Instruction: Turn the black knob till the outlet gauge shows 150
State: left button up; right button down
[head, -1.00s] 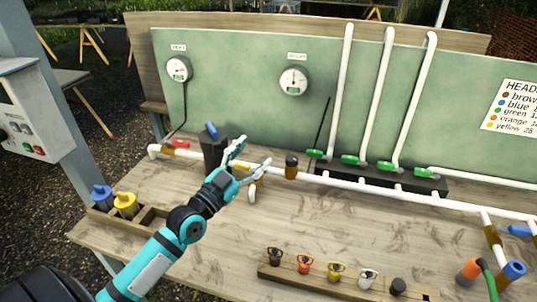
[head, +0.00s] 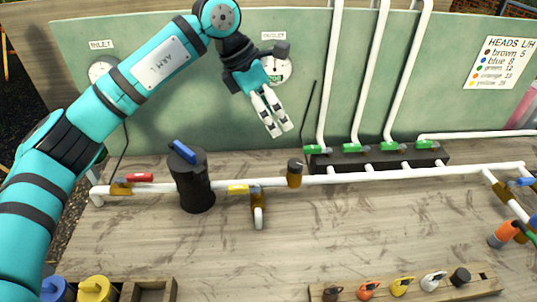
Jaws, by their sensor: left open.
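The black knob (head: 295,164) tops a small brass body on the white pipe, right of centre in the head view. The outlet gauge (head: 276,70) is a white dial on the green board. My wrist covers part of it, and I cannot read its value. My left gripper (head: 278,131) is open and empty, pointing down. In the picture its fingertips are above and slightly left of the knob, apart from it. My right gripper is out of view.
A black canister (head: 194,187) with a blue handle stands left of the knob. Green valves (head: 353,148) and white risers are to the right. A rack (head: 420,290) of coloured heads sits at the front.

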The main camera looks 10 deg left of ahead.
pick_arm(q)
jog(key=a, duration=0.2)
jog(key=p, duration=0.2)
send_near(295, 162)
jog(key=shift+t+y, duration=0.3)
jog(key=shift+y, duration=0.1)
jog(key=x, duration=0.2)
jog(key=p+x, duration=0.1)
jog(key=x, duration=0.2)
jog(key=d+x, duration=0.1)
jog(key=x, duration=0.2)
jog(key=shift+s+r+p, duration=0.15)
jog(key=shift+s+p, duration=0.15)
jog(key=shift+p, duration=0.1)
jog(key=shift+w+f, duration=0.1)
jog(key=shift+f, duration=0.4)
jog(key=shift+d+f, duration=0.1)
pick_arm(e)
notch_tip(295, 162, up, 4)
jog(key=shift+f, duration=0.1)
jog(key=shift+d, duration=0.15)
pick_arm(q)
jog(key=shift+c, duration=0.7)
jog(key=c, duration=1)
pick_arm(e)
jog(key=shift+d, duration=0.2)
